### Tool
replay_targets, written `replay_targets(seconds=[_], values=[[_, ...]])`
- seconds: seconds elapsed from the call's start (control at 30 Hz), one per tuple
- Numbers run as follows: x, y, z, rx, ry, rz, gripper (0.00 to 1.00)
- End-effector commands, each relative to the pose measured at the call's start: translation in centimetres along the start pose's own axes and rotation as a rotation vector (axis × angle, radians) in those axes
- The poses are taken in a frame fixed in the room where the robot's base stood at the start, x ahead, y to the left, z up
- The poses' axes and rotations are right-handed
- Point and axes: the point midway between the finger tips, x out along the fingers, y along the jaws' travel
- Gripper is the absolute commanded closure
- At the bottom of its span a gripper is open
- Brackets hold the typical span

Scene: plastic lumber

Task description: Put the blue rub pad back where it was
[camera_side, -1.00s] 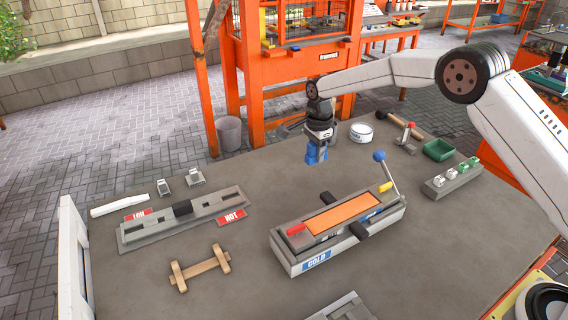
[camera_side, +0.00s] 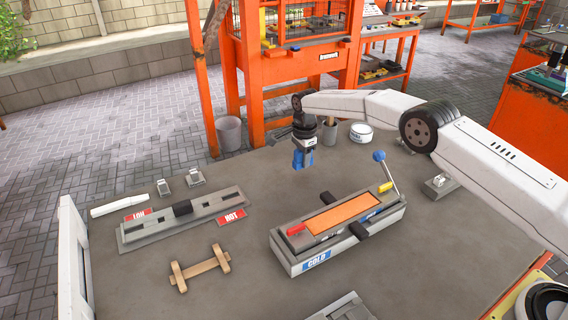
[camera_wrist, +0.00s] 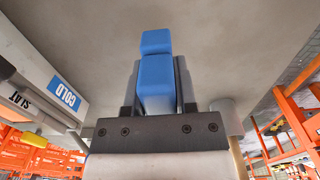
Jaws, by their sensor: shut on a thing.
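The blue rub pad (camera_side: 303,157) is held between the fingers of my gripper (camera_side: 304,150), above the back part of the grey table. In the wrist view the blue pad (camera_wrist: 157,70) sticks out beyond the dark fingers of my gripper (camera_wrist: 157,90), which are shut on it. In the side view the pad hangs below the gripper, apart from the fixture. Its height above the table is hard to tell.
The COLD fixture (camera_side: 335,228) with an orange slab and a blue-knobbed lever stands in front. The LOW/HOT strip (camera_side: 183,218) lies left, with a wooden dumbbell-shaped piece (camera_side: 200,267) before it. A white round tin (camera_side: 361,132) stands behind right.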

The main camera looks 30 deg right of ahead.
Motion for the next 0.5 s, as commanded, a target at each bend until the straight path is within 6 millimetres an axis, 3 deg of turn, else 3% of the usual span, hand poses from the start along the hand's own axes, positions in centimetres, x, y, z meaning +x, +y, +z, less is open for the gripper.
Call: replay_targets(seconds=[0.5], values=[[0.51, -0.44, 0.03, 0.000, 0.000, -0.001, 1.00]])
